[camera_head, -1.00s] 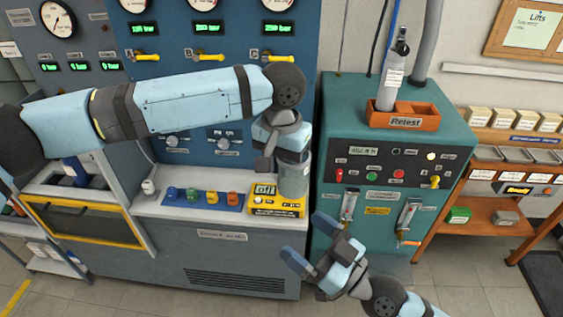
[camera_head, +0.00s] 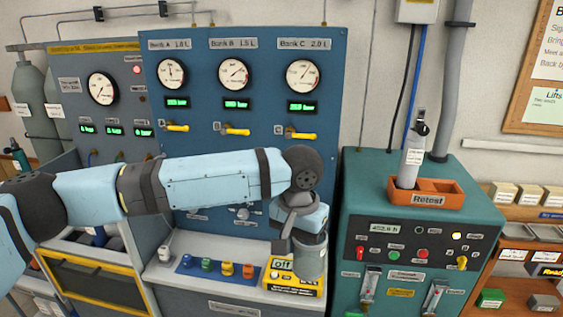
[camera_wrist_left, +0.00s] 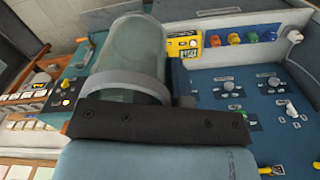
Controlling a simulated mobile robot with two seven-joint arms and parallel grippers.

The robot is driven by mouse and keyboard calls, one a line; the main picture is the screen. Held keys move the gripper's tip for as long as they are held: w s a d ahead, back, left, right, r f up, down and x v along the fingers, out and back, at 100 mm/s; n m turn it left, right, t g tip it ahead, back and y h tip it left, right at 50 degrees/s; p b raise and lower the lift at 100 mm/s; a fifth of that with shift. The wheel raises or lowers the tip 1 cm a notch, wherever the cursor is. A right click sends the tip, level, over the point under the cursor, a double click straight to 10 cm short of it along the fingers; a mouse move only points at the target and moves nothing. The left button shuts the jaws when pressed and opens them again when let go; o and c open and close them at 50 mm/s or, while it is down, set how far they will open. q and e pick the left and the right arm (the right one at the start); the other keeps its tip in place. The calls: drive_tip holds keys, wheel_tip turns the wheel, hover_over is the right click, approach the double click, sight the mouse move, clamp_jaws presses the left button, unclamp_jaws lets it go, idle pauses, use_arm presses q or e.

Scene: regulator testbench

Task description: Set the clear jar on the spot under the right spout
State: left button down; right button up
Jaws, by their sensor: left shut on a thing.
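My left gripper (camera_head: 298,240) reaches in from the left and is shut on a grey-green cylinder (camera_head: 311,262). The cylinder is upright, just above or in front of the yellow box on the bench; I cannot tell whether it touches anything below. In the left wrist view the cylinder (camera_wrist_left: 135,50) has a pale band near the dark gripper pad (camera_wrist_left: 160,122). It looks somewhat see-through, but I cannot tell whether it is the clear jar. I see no spout and no marked spot under one. My right gripper is out of view.
The yellow box (camera_head: 283,285) and several coloured knobs (camera_head: 207,265) sit on the pale bench top. A teal cabinet (camera_head: 350,230) stands to the right, bearing an orange tray (camera_head: 427,198) with a small grey cylinder (camera_head: 412,155). The gauge panel (camera_head: 200,110) rises behind my arm.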

use_arm(q)
drive_tip(key=s+a+f+n, duration=0.1)
drive_tip(key=a+f+n, duration=0.2)
drive_tip(key=a, duration=1.1)
drive_tip(key=a+f+n, duration=0.3)
drive_tip(key=a, duration=1.2)
drive_tip(key=s+f, duration=0.5)
drive_tip(key=f, duration=0.1)
drive_tip(key=shift+s+a+f, duration=0.2)
drive_tip(key=shift+s+f, duration=0.1)
drive_tip(key=shift+f, duration=0.1)
